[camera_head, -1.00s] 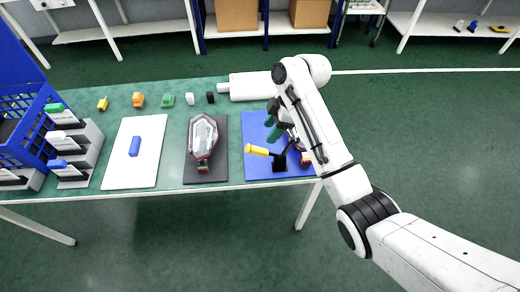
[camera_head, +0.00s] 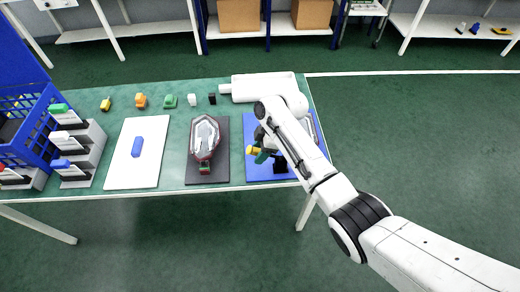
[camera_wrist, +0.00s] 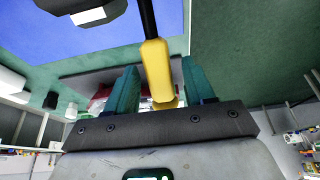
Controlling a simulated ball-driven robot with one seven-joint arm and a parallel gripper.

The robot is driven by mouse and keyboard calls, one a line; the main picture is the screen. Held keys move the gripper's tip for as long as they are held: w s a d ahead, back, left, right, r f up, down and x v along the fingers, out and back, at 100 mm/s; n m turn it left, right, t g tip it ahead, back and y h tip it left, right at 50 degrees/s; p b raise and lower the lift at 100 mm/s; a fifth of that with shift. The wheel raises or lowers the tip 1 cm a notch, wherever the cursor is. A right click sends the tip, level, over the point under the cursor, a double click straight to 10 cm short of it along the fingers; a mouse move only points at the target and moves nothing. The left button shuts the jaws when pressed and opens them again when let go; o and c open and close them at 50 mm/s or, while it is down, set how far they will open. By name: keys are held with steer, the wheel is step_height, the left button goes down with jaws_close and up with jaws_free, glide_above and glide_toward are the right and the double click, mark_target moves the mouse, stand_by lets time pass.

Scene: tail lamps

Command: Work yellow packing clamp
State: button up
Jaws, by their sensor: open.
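The yellow clamp handle (camera_head: 253,150) stands at the blue mat (camera_head: 252,175) on the right of the green table. In the wrist view the yellow handle (camera_wrist: 157,75) on its black lever lies between the two green fingers of my gripper (camera_wrist: 152,92). The fingers are apart, with a gap visible on both sides of the handle. In the head view my gripper (camera_head: 262,156) is at the handle, and my arm hides much of the clamp and mat. The clamp's black base (camera_head: 280,167) shows below the arm.
A tail lamp (camera_head: 204,137) lies on a dark mat (camera_head: 207,174) left of the clamp. A white board (camera_head: 128,170) holds a blue block (camera_head: 137,147). Grey bins (camera_head: 85,165) and a blue crate (camera_head: 40,135) stand at the left. Small coloured parts line the back.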

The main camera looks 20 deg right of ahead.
jaws_close()
stand_by(0.4)
